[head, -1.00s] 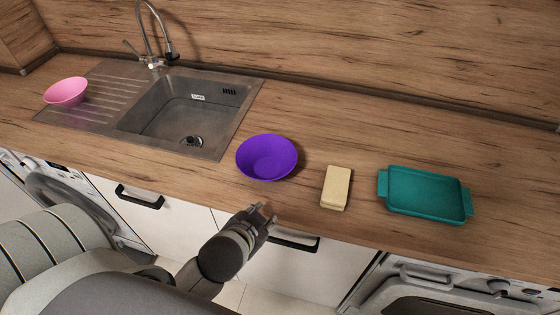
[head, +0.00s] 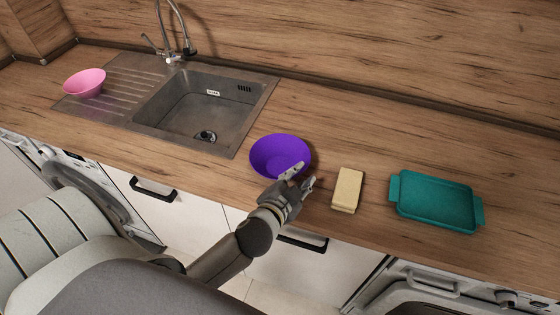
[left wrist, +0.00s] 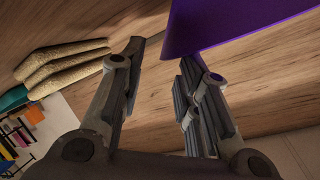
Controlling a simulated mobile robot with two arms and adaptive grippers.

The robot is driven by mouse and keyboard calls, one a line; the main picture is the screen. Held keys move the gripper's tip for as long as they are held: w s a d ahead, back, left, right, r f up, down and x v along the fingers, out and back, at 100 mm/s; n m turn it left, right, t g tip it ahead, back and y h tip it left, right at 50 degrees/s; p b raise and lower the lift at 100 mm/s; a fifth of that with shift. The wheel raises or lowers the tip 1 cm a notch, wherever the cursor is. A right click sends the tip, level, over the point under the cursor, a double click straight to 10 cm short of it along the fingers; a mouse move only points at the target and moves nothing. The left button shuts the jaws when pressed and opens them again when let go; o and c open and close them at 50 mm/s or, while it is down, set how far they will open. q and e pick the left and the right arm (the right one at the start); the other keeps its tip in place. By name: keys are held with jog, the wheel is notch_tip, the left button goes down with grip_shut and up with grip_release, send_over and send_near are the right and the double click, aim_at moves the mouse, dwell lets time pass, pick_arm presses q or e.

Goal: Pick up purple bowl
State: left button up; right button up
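The purple bowl (head: 280,154) stands upright on the wooden counter, right of the sink, and looks empty. My left gripper (head: 302,177) is open at the bowl's front right side, its fingers overlapping the bowl's near edge in the head view. In the left wrist view, the bowl (left wrist: 225,25) shows at the top, beyond the right finger, and the space between the fingers (left wrist: 160,75) holds only a view of the counter. I cannot tell whether a finger touches the bowl. My right gripper is not in view.
A pale yellow block (head: 347,188) lies close right of my left gripper. A teal tray (head: 437,203) is farther right. A pink bowl (head: 85,83) stands on the drainer left of the sink (head: 205,108). The counter behind the purple bowl is clear.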

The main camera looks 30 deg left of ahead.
aim_at(306, 163)
pick_arm(q)
jog(key=shift+w+a+r, duration=0.1)
jog(key=shift+w, duration=0.2)
jog(key=p+x, duration=0.1)
jog(key=x, duration=0.3)
jog(key=shift+s+a+p, duration=0.1)
jog(key=shift+a+p, duration=0.3)
jog(key=shift+w, duration=0.35)
grip_shut()
